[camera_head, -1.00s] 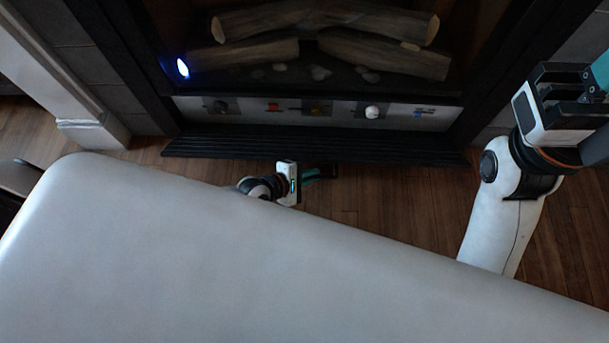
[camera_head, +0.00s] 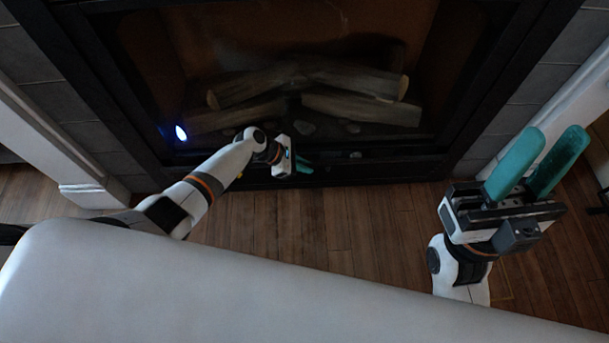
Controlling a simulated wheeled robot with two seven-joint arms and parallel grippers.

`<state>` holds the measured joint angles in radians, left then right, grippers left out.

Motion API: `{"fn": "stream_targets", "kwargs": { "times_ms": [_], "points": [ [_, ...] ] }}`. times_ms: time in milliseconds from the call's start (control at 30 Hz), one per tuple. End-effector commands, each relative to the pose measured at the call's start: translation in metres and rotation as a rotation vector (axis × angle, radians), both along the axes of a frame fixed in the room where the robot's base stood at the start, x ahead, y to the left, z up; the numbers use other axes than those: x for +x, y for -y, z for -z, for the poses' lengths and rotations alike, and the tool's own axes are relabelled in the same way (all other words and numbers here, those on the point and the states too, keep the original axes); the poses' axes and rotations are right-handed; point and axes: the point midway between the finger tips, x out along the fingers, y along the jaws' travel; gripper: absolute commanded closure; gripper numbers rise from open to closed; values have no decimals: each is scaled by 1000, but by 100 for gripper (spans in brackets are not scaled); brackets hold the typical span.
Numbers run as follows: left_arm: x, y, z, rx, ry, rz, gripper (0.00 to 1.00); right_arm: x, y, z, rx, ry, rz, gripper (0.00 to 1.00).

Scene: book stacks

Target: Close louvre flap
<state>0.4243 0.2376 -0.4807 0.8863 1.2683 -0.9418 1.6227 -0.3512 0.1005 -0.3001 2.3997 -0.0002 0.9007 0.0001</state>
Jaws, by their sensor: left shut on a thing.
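The black louvre flap (camera_head: 375,172) runs along the bottom of the fireplace. It is swung up, its slats are hard to make out, and the row of controls behind it is hidden. My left gripper (camera_head: 303,166) reaches in from the left to the middle of the flap. Its teal fingers are shut on the flap's edge; the contact is small and partly hidden by the gripper body. Whether a gap is left at the top of the flap is too dark to tell. My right gripper (camera_head: 553,135) is raised at the right, open and empty, its teal fingers apart.
The fireplace holds several logs (camera_head: 355,108) and a blue-white light (camera_head: 181,133). White trim (camera_head: 85,165) stands at the left and more at the right. The wooden floor (camera_head: 330,215) before the hearth is clear.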

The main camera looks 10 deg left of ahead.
Motion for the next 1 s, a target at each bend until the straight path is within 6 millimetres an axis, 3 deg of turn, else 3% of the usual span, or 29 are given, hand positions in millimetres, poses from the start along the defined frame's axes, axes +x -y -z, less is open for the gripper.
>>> {"fn": "stream_targets", "kwargs": {
  "times_ms": [200,633,700,800,1000],
  "points": [
    [10,-4,-2,5,4,-1,100,0,0,0,0,0,0,67],
    [11,-5,-1,7,2,-1,100,0,0,0,0,0,-1,67],
    [11,-5,-1,7,2,-1,81,0,0,0,0,0,0,67],
    [11,-5,-1,6,2,-1,67,0,0,0,0,0,0,67],
    [11,-4,-2,5,3,0,67,0,0,0,0,0,0,67]
  ]
}}
